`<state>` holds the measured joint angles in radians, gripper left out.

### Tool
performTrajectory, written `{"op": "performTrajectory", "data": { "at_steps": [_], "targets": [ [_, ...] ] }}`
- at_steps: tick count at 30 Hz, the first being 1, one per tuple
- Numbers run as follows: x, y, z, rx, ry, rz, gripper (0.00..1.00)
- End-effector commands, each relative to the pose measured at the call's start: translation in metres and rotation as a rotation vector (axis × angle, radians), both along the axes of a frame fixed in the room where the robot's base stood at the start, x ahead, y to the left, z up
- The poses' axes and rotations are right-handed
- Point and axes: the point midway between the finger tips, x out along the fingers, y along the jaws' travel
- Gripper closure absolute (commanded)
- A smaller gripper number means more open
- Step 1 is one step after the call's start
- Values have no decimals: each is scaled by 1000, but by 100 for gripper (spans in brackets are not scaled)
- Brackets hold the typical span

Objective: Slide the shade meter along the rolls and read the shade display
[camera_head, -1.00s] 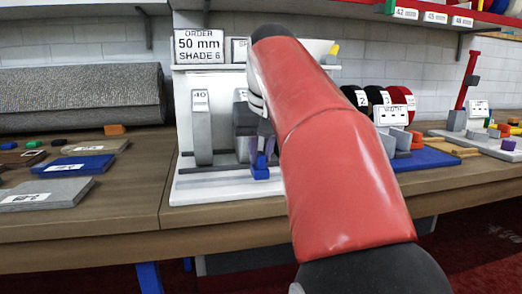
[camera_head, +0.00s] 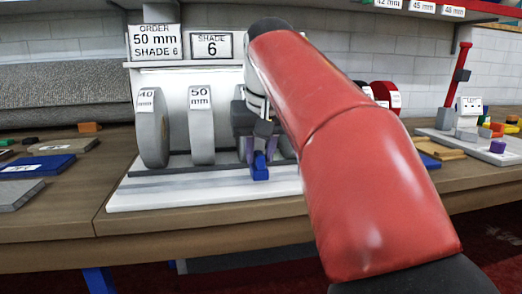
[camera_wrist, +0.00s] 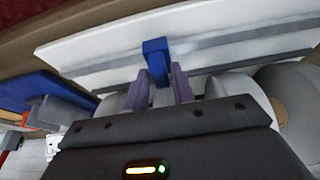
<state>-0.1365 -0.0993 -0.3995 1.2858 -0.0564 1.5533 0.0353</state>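The shade meter (camera_head: 260,170) is a small blue block at the front of the white roll stand (camera_head: 200,198). It also shows in the wrist view (camera_wrist: 155,50). My gripper (camera_wrist: 160,88) has its purple fingers closed around the meter's grey upper part, just behind the blue block. Grey rolls stand upright on the stand: one labelled 40 (camera_head: 153,135) at left, then one labelled 50 mm (camera_head: 201,130). The meter is right of the 50 mm roll; whatever roll is behind my gripper is mostly hidden. The shade display (camera_head: 211,46) reads "SHADE 6".
The order sign (camera_head: 155,42) reads "ORDER 50 mm SHADE 6". Dark and red rolls (camera_head: 386,94) stand at right, partly behind my arm. A blue tray (camera_wrist: 40,90) shows in the wrist view. Labelled slabs lie on the bench at left.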

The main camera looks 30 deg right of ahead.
Motion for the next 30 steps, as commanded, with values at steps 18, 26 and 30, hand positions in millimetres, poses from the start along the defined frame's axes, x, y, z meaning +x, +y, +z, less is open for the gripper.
{"op": "performTrajectory", "data": {
  "at_steps": [18,26,30],
  "targets": [
    [-11,3,31,-1,-2,0,62],
    [-25,8,65,-1,-2,0,62],
    [-28,9,72,0,0,1,62]
  ]
}}
